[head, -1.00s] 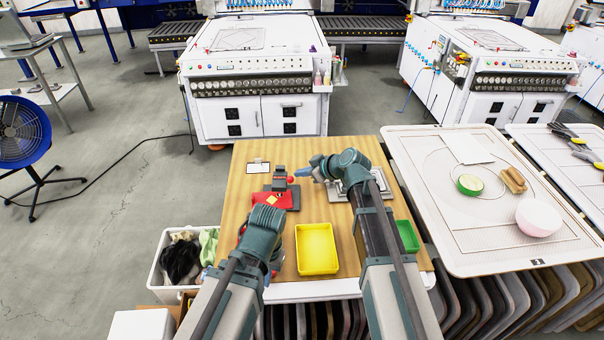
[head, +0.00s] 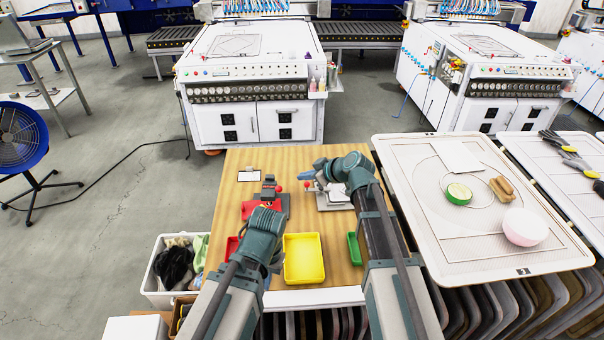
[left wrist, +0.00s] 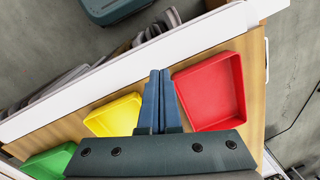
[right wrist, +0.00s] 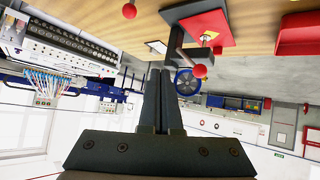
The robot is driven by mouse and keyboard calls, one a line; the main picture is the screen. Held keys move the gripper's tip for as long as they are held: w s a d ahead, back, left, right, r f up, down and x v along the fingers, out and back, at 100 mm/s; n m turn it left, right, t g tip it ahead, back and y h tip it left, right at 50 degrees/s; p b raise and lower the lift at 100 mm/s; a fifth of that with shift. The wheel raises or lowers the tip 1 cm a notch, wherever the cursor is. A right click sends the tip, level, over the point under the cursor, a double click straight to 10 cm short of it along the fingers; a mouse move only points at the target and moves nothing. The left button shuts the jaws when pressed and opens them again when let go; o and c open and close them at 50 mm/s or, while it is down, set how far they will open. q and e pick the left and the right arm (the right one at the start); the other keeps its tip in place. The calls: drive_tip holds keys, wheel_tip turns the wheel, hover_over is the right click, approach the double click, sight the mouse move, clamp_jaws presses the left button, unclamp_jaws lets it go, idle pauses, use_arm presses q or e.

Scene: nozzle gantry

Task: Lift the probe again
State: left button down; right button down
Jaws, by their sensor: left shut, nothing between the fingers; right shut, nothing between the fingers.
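No part is labelled as the probe. A dark upright device with a red ball knob (head: 280,189) stands by a red plate (head: 250,209) on the wooden table. The right wrist view shows its dark post (right wrist: 176,42), red ball (right wrist: 198,70) and the red plate (right wrist: 208,30) with a yellow diamond. A grey device (head: 335,196) with another red ball (head: 307,185) stands to the right. My right gripper (head: 305,175) is shut and empty, near that second ball. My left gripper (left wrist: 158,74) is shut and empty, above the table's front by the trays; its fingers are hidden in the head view.
A red tray (left wrist: 210,90), a yellow tray (head: 304,258) and a green tray (head: 354,248) line the table's front. A white card (head: 249,175) lies at the back left. A white bin (head: 153,292) stands left of the table, a large pallet (head: 400,180) right of it.

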drive_tip(key=f+p+v, duration=0.1)
drive_tip(key=p+v, duration=0.2)
drive_tip(key=v, duration=0.4)
drive_tip(key=shift+s+d, duration=0.2)
drive_tip(key=shift+s, duration=0.3)
drive_tip(key=shift+r, duration=0.15)
